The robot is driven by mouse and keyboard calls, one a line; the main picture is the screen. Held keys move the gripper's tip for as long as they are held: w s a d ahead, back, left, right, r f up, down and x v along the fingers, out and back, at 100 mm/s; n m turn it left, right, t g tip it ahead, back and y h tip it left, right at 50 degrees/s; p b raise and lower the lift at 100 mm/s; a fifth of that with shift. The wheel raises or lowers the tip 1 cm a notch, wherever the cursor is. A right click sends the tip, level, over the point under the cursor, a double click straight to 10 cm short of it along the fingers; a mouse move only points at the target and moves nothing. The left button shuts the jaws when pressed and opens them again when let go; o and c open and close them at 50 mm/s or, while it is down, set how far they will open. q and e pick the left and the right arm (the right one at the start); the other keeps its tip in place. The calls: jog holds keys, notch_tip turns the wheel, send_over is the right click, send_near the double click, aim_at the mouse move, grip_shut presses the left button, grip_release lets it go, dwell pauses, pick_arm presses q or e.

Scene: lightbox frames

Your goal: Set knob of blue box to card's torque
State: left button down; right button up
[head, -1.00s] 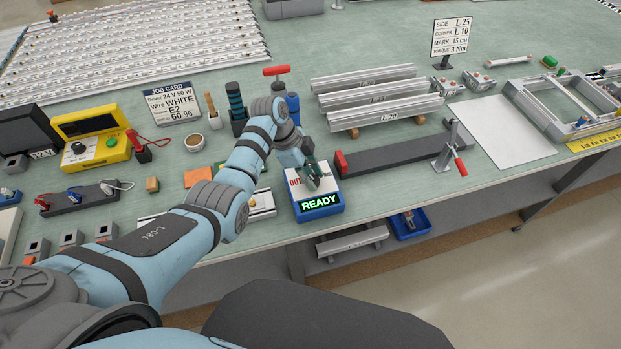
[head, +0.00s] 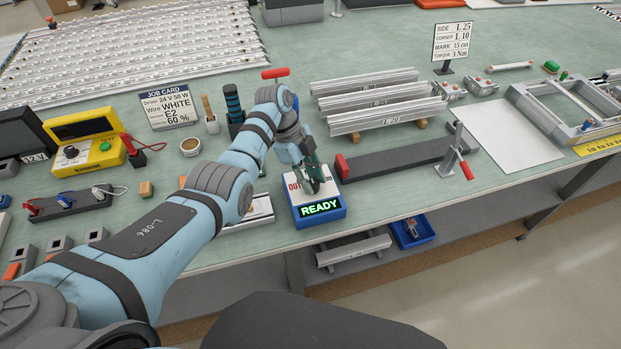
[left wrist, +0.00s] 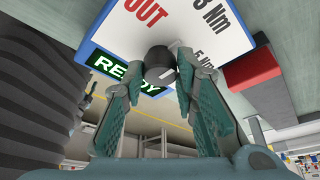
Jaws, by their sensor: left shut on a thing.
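The blue box (head: 321,222) stands at the bench's front edge, with a white top and a lit green READY display. In the left wrist view the blue box (left wrist: 95,50) shows OUT, 3 Nm and 5 Nm printed on its face. Its dark round knob (left wrist: 160,62) bears a pale mark. My left gripper (head: 318,183) is over the box, its green fingers shut on the knob; they also show in the left wrist view (left wrist: 162,85). The fingers partly hide the knob and print. The card (head: 453,41) reads TORQUE 3 Nm. My right gripper is out of view.
A long dark bar (head: 400,160) with a red end block lies right of the box. A red-handled clamp (head: 456,152) stands on it. Aluminium profiles (head: 375,100) lie behind. A job card (head: 168,107) and yellow instrument (head: 85,140) stand to the left.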

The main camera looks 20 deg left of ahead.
pick_arm(q)
jog(key=c, duration=1.3)
grip_release()
jog(key=shift+d, duration=0.15)
jog(key=v, duration=1.2)
jog(key=shift+w, duration=0.1)
